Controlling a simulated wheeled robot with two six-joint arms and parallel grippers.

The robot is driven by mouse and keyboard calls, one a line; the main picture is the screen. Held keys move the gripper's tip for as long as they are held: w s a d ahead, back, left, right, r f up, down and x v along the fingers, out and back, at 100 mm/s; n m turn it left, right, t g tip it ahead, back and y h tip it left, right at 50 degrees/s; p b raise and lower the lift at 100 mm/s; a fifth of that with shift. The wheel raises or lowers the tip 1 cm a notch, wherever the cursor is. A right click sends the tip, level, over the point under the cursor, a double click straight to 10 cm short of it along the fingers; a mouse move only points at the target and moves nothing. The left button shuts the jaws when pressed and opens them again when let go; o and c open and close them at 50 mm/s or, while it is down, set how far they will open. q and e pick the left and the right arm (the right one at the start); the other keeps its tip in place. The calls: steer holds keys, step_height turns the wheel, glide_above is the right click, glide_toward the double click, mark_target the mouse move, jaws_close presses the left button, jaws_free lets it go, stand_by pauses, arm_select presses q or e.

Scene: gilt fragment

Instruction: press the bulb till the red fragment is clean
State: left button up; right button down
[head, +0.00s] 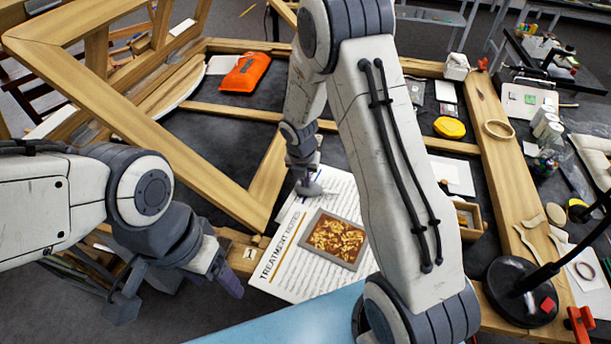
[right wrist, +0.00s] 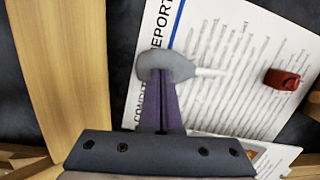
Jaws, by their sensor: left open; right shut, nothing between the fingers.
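The grey bulb (right wrist: 168,64) lies on a printed sheet in the right wrist view, its pale nozzle pointing right, towards the red fragment (right wrist: 282,79). The fragment lies on the same sheet, apart from the nozzle tip; its cleanness is too small to tell. In the head view the bulb (head: 308,188) shows near the sheet's upper left, and my right arm probably hides the fragment. My right gripper (right wrist: 161,84) is shut and empty, its fingertips over the bulb; I cannot tell whether they press it. My left gripper (head: 178,285) is open and empty at the lower left.
A gilt-brown panel (head: 335,240) lies on the printed sheet (head: 287,268). A large wooden frame (head: 150,120) leans at the left. An orange tool case (head: 245,72) and a yellow round object (head: 449,127) lie farther back. A black lamp base (head: 505,285) stands at the right.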

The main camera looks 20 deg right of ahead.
mark_target(304, 190)
steer(key=shift+s+f, duration=0.1)
steer(key=r+p, duration=0.1)
steer(key=p, duration=0.1)
steer(key=r+p, duration=0.1)
steer(key=r, duration=0.1)
steer(key=r+p, duration=0.2)
steer(key=shift+s+a+r+p, duration=0.1)
steer(key=shift+s+a+p, duration=0.1)
steer(key=shift+a+p, duration=0.1)
step_height(304, 190, up, 9)
steer(key=s+a+b, duration=0.1)
steer(key=shift+s, duration=0.2)
stand_by(1.0)
steer(key=d+m+y, duration=0.1)
steer(key=m, duration=0.5)
steer(key=d+r+m+y, duration=0.1)
steer(key=d+m, duration=0.1)
steer(key=m, duration=0.4)
steer(key=s+d+m+t+y, duration=0.1)
steer(key=m, duration=0.5)
steer(key=shift+s+d+r+y, duration=0.1)
steer(key=shift+d+r+y, duration=0.05)
steer(key=shift+r+y, duration=0.2)
steer(key=shift+f, duration=0.15)
